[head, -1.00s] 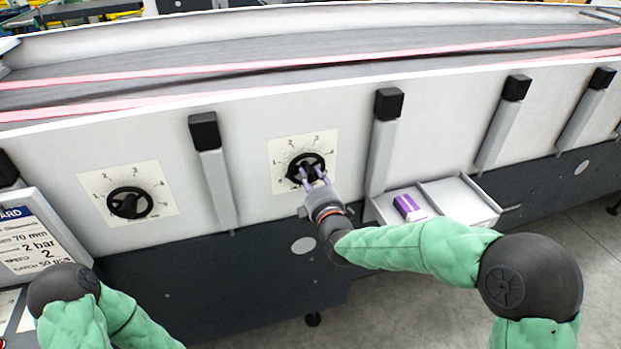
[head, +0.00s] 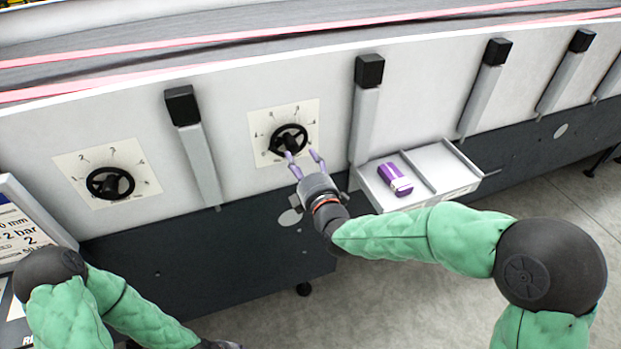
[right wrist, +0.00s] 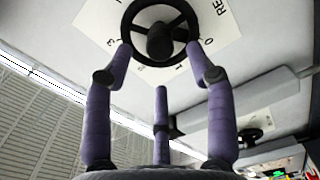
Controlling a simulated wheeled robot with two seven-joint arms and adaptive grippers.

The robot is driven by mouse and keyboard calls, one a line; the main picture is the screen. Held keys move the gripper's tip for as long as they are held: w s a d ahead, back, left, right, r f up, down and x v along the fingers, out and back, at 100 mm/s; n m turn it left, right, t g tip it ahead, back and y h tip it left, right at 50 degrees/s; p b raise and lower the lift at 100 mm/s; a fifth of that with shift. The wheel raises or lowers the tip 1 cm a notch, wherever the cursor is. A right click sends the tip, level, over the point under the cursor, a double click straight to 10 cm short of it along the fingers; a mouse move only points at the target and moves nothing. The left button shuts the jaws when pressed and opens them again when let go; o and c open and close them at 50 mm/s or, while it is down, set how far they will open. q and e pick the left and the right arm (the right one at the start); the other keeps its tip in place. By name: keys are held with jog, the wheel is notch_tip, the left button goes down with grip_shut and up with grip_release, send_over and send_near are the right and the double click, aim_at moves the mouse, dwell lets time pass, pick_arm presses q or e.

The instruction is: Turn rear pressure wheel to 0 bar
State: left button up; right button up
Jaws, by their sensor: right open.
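A black handwheel (head: 288,139) sits on a white dial plate on the machine's side panel. In the right wrist view this wheel (right wrist: 159,30) is close up, with the letters "RE" and the numbers 3 and 0 on its plate. The wheel's setting cannot be read. My right gripper (head: 302,157) is open, just in front of and below the wheel. In the right wrist view its purple fingers (right wrist: 158,48) point at the lower rim; contact cannot be told. A second black handwheel (head: 110,183) is to the left. Only a sliver of my left gripper (head: 222,345) shows at the bottom edge.
Black-capped posts (head: 365,110) stand out from the panel on both sides of the wheel.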

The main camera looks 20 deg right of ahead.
jog(key=s, duration=0.6)
jog(key=shift+s, duration=0.25)
jog(key=shift+d, duration=0.1)
jog(key=s+a+f+m+g+y, duration=0.15)
jog(key=f+m+g, duration=0.25)
jog(key=f, duration=0.9)
jog(key=s+a+f+m+g, duration=0.15)
jog(key=f+m+g, duration=0.35)
jog(key=f, duration=0.7)
jog(key=s+a+f+m+g+y, duration=0.1)
jog(key=s+f+m+g, duration=0.3)
jog(key=s+f, duration=0.4)
jog(key=s+a+f+m+g+y, duration=0.1)
jog(key=s+a+f+m+g, duration=0.3)
jog(key=s+f, duration=0.5)
notch_tip(320, 180, down, 3)
jog(key=shift+s+f+m+g, duration=0.15)
jog(key=shift+m+g, duration=0.15)
jog(key=shift+m, duration=0.8)
